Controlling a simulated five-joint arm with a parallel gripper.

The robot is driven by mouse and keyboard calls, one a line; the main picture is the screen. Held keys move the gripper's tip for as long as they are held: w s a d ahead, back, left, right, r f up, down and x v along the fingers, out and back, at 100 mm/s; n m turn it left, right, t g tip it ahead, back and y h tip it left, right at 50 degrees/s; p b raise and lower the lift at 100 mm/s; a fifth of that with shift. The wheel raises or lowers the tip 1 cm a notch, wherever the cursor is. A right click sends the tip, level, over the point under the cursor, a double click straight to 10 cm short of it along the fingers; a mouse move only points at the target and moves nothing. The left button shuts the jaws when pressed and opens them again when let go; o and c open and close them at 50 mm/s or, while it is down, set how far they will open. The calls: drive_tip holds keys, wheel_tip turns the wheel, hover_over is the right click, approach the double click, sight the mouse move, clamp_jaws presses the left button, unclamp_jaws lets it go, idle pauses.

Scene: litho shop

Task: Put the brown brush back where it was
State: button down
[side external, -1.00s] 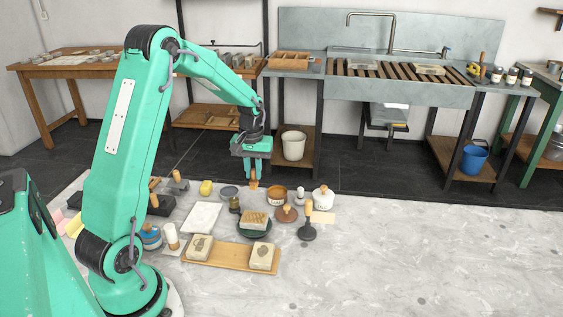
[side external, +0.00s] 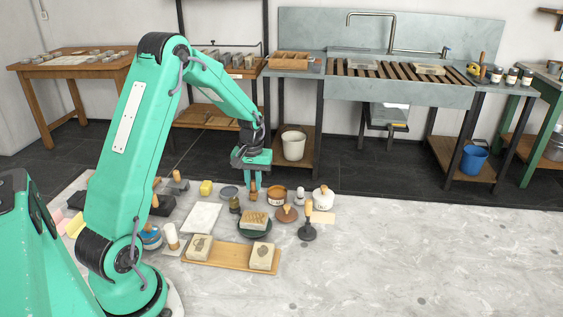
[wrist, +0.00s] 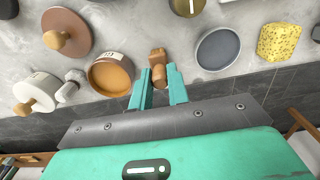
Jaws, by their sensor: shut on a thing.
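The brown brush (side external: 253,191) hangs roughly upright under my gripper (side external: 253,178), between its two teal fingers. In the wrist view the brush (wrist: 158,66) shows between the fingertips (wrist: 158,84), and the jaws are shut on it. In the side view its lower end is close to the grey stone tabletop (side external: 400,260), between a grey round dish (side external: 229,191) and an orange-brown bowl (side external: 277,194). I cannot tell whether it touches the surface.
A yellow sponge (side external: 206,187) is left; a white lidded pot (side external: 323,199) and brown knobbed disc (side external: 286,214) are right. The tabletop's right side is clear.

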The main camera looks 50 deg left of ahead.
sight(253, 181)
drive_tip(key=shift+f, duration=0.2)
drive_tip(key=c, duration=1.3)
unclamp_jaws()
drive_tip(key=shift+c, duration=0.2)
drive_tip(key=shift+r, duration=0.15)
wheel_tip(253, 181, up, 12)
